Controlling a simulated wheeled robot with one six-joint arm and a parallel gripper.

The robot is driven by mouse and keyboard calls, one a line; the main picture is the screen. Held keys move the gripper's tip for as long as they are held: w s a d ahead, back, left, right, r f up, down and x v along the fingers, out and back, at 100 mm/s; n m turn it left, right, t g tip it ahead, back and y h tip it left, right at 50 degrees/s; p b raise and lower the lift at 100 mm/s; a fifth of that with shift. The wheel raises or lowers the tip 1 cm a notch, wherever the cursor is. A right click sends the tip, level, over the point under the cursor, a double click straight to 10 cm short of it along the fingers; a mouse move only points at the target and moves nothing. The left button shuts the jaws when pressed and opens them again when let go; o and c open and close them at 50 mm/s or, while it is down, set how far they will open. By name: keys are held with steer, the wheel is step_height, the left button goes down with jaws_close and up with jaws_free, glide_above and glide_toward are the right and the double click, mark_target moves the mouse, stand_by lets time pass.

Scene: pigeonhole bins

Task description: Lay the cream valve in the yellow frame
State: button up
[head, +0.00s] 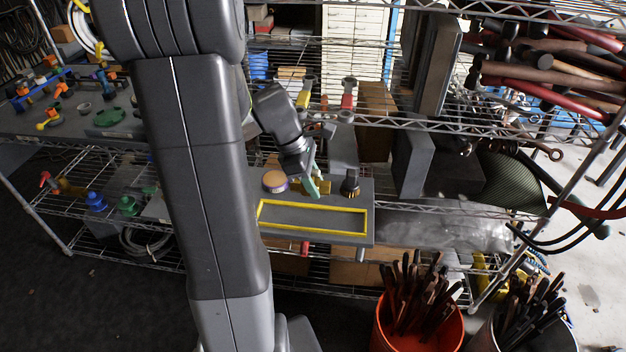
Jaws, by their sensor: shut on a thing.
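The yellow frame (312,235) is a long, thin rectangle lying on a grey board on the rack. It looks empty, with only bare board inside. My gripper (313,188) reaches down just behind the frame, outside its far edge, with green fingers low over the board. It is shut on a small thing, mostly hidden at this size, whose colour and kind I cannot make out. I cannot pick out the cream valve with certainty. A tan-topped round thing with a purple side (275,181) sits left of my gripper. A dark knobbed thing (350,184) stands to its right.
The grey board (362,188) has bare room around the frame. Grey blocks (412,160) stand to the right. A red-bodied part (347,94) and a yellowish one (304,94) stand on the shelf behind. An orange bucket of tools (415,325) stands in front, below.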

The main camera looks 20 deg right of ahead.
steer(key=b, duration=0.6)
glide_toward(319, 220)
steer(key=shift+x, duration=2.7)
steer(key=shift+d+f+b, duration=0.2)
steer(key=shift+f+b, duration=0.05)
steer(key=shift+b, duration=0.2)
steer(key=o, duration=1.3)
steer(key=shift+w+r, duration=0.2)
steer(key=shift+r, duration=0.15)
steer(key=p+v, duration=0.1)
steer(key=v, duration=1.2)
steer(key=shift+s+a, duration=0.1)
steer(key=shift+s, duration=0.05)
steer(key=b+x, duration=0.1)
steer(key=x, duration=1.2)
steer(key=shift+f, duration=0.15)
